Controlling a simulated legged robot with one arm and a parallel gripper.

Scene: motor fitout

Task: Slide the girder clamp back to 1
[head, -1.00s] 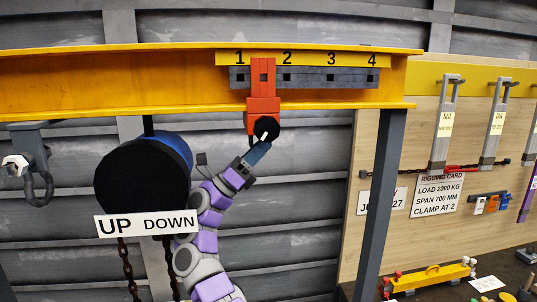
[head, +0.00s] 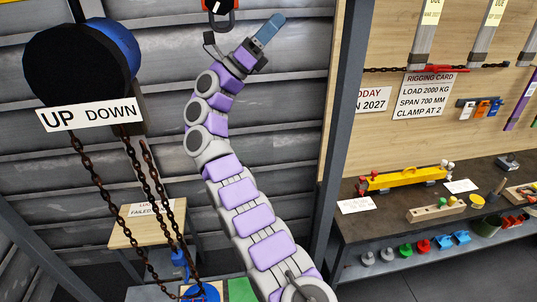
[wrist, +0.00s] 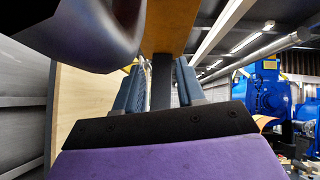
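The red girder clamp shows only by its lower end (head: 221,8) at the top edge of the head view. Its upper part and the number scale are out of that view. My gripper (head: 270,28) is to the right of the clamp's lower end and a little below it, apart from it in the picture. In the wrist view the two blue-grey fingers of my gripper (wrist: 160,82) stand apart with nothing held between them. The yellow-orange girder (wrist: 167,24) runs overhead there, with a dark post behind the gap.
A chain hoist (head: 75,65) with an UP/DOWN sign (head: 90,114) and hanging chains is at left. A grey post (head: 347,120) stands right of my arm. A workbench (head: 390,222) with a yellow beam model (head: 405,178) is at right. A dark rounded shape fills the wrist view's upper left.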

